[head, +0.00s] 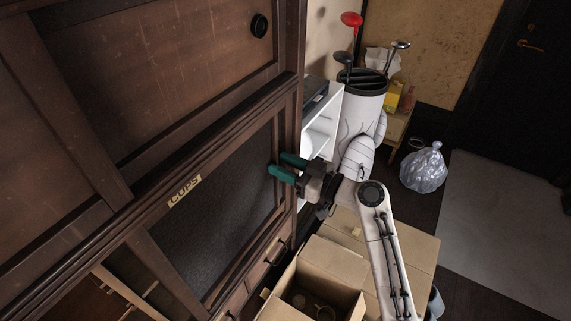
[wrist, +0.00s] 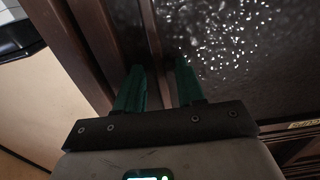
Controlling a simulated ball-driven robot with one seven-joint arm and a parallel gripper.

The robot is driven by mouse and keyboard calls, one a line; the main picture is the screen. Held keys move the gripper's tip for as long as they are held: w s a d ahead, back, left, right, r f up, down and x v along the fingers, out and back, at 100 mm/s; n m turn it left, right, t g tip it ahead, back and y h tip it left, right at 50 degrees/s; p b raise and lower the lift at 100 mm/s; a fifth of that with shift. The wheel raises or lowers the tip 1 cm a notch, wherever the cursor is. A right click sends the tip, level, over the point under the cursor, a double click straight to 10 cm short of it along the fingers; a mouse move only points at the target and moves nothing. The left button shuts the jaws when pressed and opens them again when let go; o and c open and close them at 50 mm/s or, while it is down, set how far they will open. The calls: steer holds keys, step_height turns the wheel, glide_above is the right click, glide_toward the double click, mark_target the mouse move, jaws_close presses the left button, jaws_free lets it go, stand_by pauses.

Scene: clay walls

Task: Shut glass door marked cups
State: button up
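The glass door (head: 222,215) is a dark, textured pane in a brown wooden frame, low on the cabinet front in the head view. In the wrist view the fingers (wrist: 160,70) are apart, with dark wood behind the gap and the speckled glass (wrist: 235,50) to the right. Nothing shows held between them. Whether the fingertips touch the frame cannot be told.
Left of the glass, the cabinet's lower part shows an opening with pale wood inside (head: 125,290). An open cardboard box (head: 325,275) stands below my arm. A white shelf (head: 322,130) stands right of the cabinet. A tied plastic bag (head: 424,168) lies on the floor.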

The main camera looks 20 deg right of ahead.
jaws_close()
stand_by(0.3)
stand_by(0.4)
